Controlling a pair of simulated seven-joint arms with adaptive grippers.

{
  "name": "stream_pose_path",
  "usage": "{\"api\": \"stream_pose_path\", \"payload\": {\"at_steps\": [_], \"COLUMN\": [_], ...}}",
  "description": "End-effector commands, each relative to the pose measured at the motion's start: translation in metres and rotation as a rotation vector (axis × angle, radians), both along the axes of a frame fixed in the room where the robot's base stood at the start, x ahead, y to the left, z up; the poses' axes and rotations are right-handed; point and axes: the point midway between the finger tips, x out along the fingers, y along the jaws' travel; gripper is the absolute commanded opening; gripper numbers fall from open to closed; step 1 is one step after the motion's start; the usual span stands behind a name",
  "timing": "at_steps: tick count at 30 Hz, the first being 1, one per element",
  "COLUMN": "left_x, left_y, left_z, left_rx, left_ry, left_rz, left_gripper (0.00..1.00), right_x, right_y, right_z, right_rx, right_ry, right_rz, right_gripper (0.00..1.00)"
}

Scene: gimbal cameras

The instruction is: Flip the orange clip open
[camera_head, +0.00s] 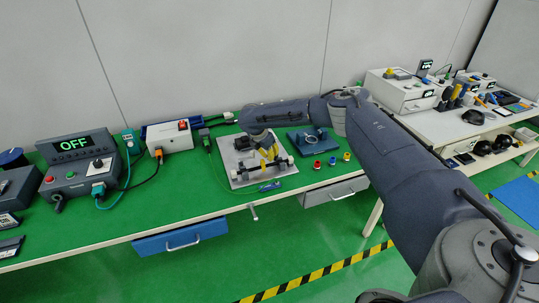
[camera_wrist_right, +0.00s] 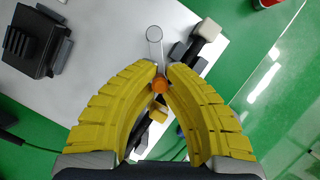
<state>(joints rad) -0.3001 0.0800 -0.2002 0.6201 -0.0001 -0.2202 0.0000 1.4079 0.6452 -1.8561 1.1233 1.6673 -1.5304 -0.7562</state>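The orange clip (camera_wrist_right: 160,85) shows as a small rounded orange piece in the right wrist view, just behind my fingertips. A thin grey rod with a round end (camera_wrist_right: 154,34) reaches beyond it. My right gripper (camera_wrist_right: 162,68) has its yellow fingers drawn close together, one on each side of the orange piece, and they appear to touch it. In the head view the right gripper (camera_head: 269,155) points down over a dark fixture with pale end pieces (camera_head: 262,169) on a light grey plate (camera_head: 238,179). The clip is too small to make out there. My left gripper is out of view.
A blue holder with a ring (camera_head: 310,141) stands right of the plate, with red (camera_head: 317,165) and yellow (camera_head: 346,156) small parts in front. A dark box reading OFF (camera_head: 78,163) and a white cabled box (camera_head: 168,137) stand left.

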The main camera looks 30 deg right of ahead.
Motion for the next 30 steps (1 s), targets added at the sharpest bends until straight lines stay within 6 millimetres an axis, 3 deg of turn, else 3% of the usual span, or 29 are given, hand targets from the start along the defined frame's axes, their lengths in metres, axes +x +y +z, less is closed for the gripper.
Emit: {"api": "stream_pose_path", "payload": {"at_steps": [14, 30], "left_x": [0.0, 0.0], "left_y": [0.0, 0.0], "left_z": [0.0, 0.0], "left_rx": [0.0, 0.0], "left_ry": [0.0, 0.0], "left_rz": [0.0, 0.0], "left_gripper": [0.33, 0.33], "right_x": [0.001, 0.014], "right_y": [-0.001, 0.001], "right_z": [0.001, 0.001], "right_rx": [-0.002, -0.006], "right_ry": [0.0, -0.001], "right_rz": [-0.008, -0.274], "right_gripper": [0.0, 0.0]}}
